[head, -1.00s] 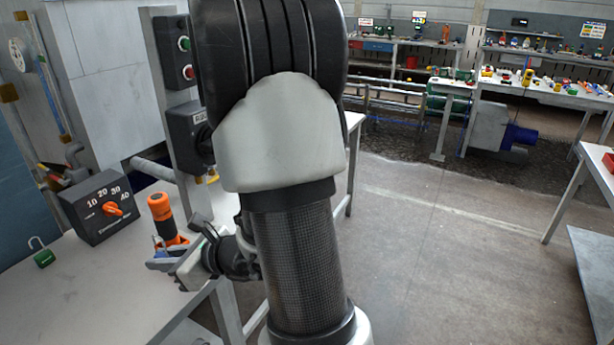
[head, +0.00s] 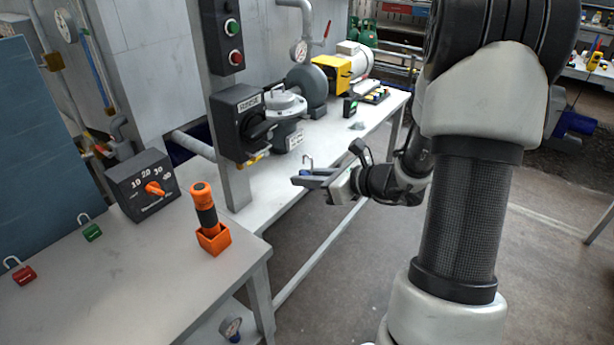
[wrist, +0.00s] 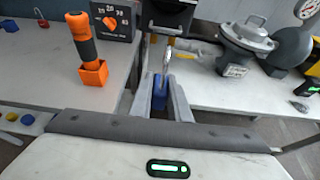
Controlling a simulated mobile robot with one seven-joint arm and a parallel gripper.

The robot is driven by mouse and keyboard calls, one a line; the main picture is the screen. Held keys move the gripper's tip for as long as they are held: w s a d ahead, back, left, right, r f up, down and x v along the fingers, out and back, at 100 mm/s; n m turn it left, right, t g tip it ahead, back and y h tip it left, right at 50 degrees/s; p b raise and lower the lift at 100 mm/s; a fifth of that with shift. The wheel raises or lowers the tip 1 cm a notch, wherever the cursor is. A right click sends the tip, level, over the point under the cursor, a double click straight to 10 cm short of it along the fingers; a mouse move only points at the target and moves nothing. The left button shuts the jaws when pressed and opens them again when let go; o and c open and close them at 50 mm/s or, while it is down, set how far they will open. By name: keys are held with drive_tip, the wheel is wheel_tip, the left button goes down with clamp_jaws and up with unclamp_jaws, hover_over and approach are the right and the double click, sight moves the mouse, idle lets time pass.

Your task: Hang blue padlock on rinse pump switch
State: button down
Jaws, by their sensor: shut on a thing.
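My gripper (head: 312,180) is shut on the blue padlock (head: 305,173). The padlock also shows between the fingers in the wrist view (wrist: 159,92), with its metal shackle pointing up and away. A yellow part (head: 254,160) hangs at the bottom of this box. In the head view, the padlock is held in the air to the right of the box, apart from it.
A timer box with an orange knob (head: 143,184) and an orange-black tool in an orange holder (head: 208,222) stand on the left table. A green padlock (head: 90,228) and a red padlock (head: 20,272) lie there too. A grey pump (head: 285,108) stands behind the post.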

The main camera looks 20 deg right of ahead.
drive_tip(key=w+a+b, duration=0.2)
drive_tip(key=w+a, duration=0.3)
drive_tip(key=w, duration=0.3)
drive_tip(key=shift+a, duration=0.4)
drive_tip(key=shift+w+a, duration=0.1)
drive_tip(key=shift+w, duration=0.05)
idle(1.3)
drive_tip(key=shift+w+a+b, duration=0.5)
drive_tip(key=shift+w+a, duration=0.35)
drive_tip(key=shift+w, duration=0.3)
drive_tip(key=shift+w+a+r, duration=0.35)
drive_tip(key=shift+a+r, duration=0.2)
drive_tip(key=shift+a, duration=0.1)
idle(0.7)
drive_tip(key=shift+s+d+f+b, duration=0.3)
drive_tip(key=shift+s+d+b, duration=0.05)
drive_tip(key=shift+d, duration=0.1)
idle(0.4)
drive_tip(key=shift+d, duration=0.1)
